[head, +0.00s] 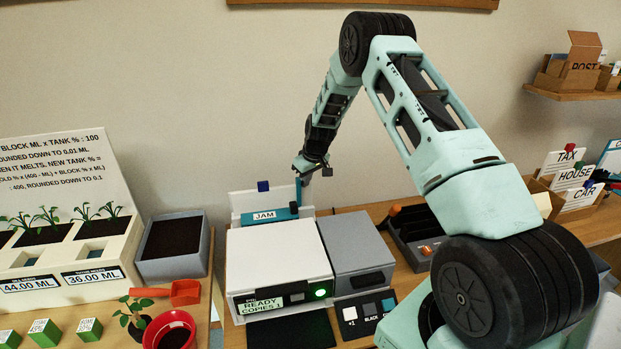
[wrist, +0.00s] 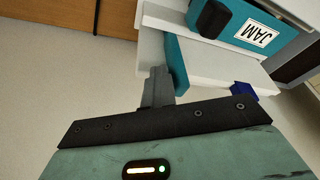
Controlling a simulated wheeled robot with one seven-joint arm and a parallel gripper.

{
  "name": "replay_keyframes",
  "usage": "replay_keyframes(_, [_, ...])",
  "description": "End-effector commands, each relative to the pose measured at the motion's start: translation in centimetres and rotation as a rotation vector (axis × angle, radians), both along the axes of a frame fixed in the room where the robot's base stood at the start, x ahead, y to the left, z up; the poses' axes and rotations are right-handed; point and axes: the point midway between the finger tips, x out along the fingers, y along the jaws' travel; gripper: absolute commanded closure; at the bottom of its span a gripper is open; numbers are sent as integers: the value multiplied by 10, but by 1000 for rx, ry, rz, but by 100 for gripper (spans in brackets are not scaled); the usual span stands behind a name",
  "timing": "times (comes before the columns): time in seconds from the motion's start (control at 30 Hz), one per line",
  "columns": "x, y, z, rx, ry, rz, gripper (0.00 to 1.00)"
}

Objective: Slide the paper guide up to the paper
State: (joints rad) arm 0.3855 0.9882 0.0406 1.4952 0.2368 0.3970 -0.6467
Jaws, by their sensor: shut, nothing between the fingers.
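A printer (head: 275,255) stands on the bench with a teal flap marked JAM (head: 270,215) at its back. The flap also shows in the wrist view (wrist: 245,25). A narrow teal upright plate (head: 298,191), which looks like the paper guide, stands at the right of the back feed; it also shows in the wrist view (wrist: 176,66). A white sheet or panel (wrist: 222,68) lies beside it; I cannot tell if this is the paper. My gripper (wrist: 157,88) is shut and empty, with its fingertips right beside the plate. Whether they touch is unclear.
A dark blue block (head: 263,186) sits at the feed's left end. A grey unit (head: 357,245) adjoins the printer's right side. A dark organiser (head: 415,235) is further right, and a grey planter (head: 173,245) is on the left. The wall is close behind.

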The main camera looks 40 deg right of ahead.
Motion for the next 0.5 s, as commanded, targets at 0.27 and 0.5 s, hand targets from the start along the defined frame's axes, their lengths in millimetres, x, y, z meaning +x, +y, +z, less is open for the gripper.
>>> replay_keyframes(0.27, [-3,-7,0,2,-3,1,100])
replay_keyframes(0.5, [-7,-16,0,1,-2,3,100])
